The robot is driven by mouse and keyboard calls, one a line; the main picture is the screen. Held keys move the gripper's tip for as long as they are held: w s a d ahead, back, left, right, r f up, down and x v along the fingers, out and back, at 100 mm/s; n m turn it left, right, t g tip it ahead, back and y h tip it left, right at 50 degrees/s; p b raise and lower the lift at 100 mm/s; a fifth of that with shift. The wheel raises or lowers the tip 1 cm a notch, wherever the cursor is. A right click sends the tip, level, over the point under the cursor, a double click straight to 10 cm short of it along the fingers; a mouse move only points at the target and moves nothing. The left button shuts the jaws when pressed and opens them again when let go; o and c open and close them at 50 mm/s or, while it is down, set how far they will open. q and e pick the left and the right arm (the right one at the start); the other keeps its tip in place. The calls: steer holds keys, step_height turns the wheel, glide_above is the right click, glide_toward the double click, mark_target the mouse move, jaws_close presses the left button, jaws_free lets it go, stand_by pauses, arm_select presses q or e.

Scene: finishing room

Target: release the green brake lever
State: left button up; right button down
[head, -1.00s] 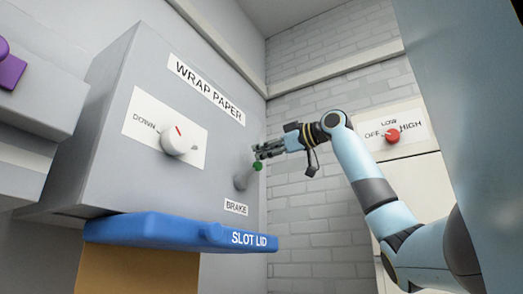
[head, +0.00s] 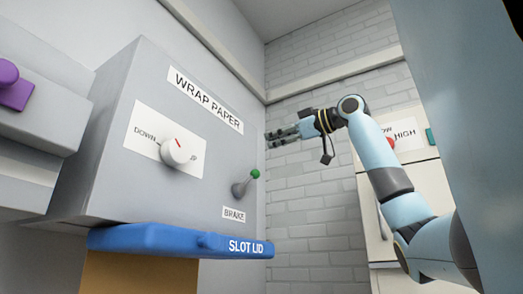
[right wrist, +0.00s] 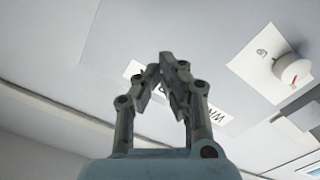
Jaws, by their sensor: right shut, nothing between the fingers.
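The green brake lever (head: 255,174) stands out from the grey front of the wrap paper machine (head: 100,170), above the BRAKE label (head: 234,213). Its grey stem tilts up and to the right, with the green knob at the tip. My right gripper (head: 268,138) is shut and empty, above and a little right of the knob, clear of it. In the right wrist view the fingers (right wrist: 168,62) meet in front of the machine's label, and the lever does not show there. My left gripper is not in view.
A white dial (head: 178,151) sits left of the lever on the machine. The blue slot lid (head: 170,239) juts out below. A purple knob (head: 8,75) is at far left. A red knob (head: 390,143) on a cabinet is partly behind my right arm. A brick wall stands behind.

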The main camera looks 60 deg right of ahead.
steer(key=s, duration=0.4)
steer(key=shift+d+b, duration=0.4)
steer(key=shift+a, duration=0.1)
